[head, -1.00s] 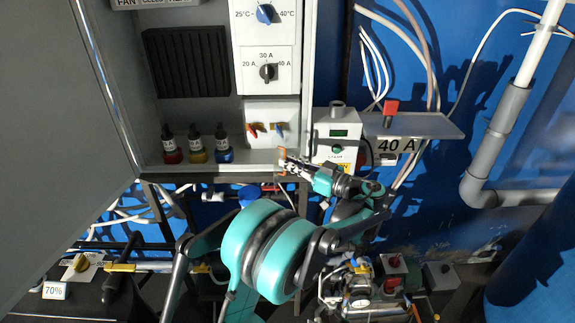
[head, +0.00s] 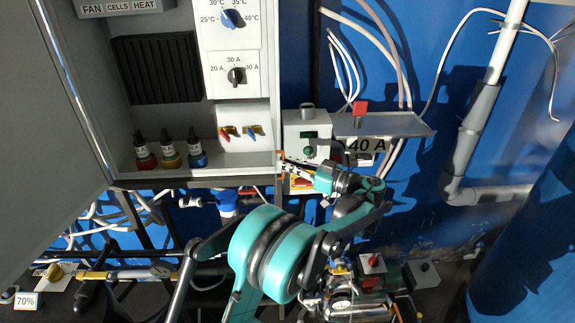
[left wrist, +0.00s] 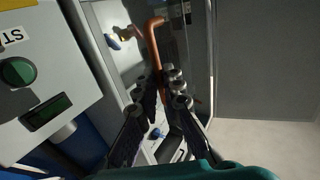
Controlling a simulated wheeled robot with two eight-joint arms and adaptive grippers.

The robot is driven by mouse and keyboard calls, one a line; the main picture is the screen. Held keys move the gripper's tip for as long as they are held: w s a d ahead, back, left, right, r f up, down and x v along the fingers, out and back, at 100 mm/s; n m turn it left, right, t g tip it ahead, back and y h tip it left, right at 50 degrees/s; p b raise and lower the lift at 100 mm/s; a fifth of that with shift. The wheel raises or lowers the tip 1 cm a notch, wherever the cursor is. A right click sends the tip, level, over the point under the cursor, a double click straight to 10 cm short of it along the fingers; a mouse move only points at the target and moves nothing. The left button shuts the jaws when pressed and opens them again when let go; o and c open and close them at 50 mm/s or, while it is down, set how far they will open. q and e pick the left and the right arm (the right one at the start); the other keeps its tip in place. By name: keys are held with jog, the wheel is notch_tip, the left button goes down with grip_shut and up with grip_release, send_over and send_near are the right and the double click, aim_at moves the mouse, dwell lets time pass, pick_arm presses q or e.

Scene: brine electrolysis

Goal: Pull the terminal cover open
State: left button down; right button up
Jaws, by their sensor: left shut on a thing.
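My left gripper (head: 288,164) is shut on an orange handle (head: 281,157) at the right edge of the open cabinet. In the left wrist view the handle (left wrist: 154,55) is a bent copper-coloured bar, and the fingertips (left wrist: 162,92) close around its lower part. The terminal cover itself is hard to make out; it may be clear. The white terminal block (head: 241,133), with red and blue ends on brass-coloured parts, shows left of the handle. My right gripper is not in view.
Three dropper bottles (head: 171,154) stand on the cabinet floor. A white device box (head: 308,136) is close by on the right, beside a grey shelf (head: 395,124) with a red-topped part. Pipes and a pump (head: 345,300) are below.

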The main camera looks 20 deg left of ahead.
pick_arm(q)
jog(key=shift+w+a+r, duration=0.15)
jog(key=shift+w+a, duration=0.05)
jog(key=c, duration=1.6)
grip_release()
jog(key=shift+w+a, duration=0.1)
jog(key=shift+c, duration=0.2)
jog(key=shift+a+f, duration=0.1)
jog(key=shift+f, duration=0.2)
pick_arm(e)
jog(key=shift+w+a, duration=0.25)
pick_arm(q)
jog(key=s+d, duration=0.1)
jog(key=d, duration=1.1)
